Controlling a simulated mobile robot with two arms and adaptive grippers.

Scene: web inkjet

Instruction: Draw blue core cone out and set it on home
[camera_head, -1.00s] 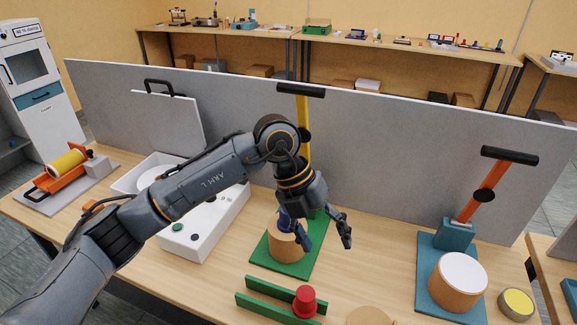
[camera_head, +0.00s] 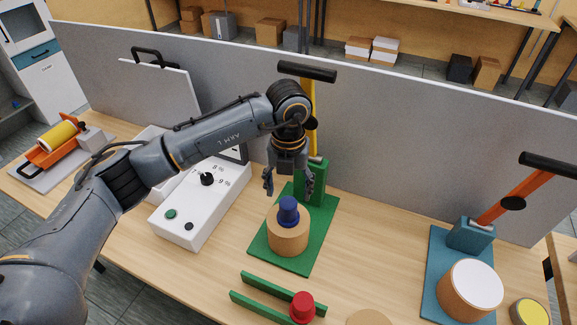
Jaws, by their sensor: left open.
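The blue core cone (camera_head: 289,210) stands upright in the top of a tan roll (camera_head: 288,238). The roll sits on a green base plate (camera_head: 318,228) with a green upright block behind it. My left gripper (camera_head: 288,192) is open and empty, pointing down just above and around the level of the cone's top, with one finger to each side in the picture. I cannot tell whether the fingers touch the cone. No spot marked as home can be read. My right gripper is out of view.
A red cone (camera_head: 301,307) stands by two green rails (camera_head: 262,297) at the front. A tan disc (camera_head: 369,318) is cut off at the bottom edge. A white control box (camera_head: 190,222) is to the left. A blue stand (camera_head: 437,280) with a white-topped roll is to the right. A grey panel (camera_head: 400,150) closes the back.

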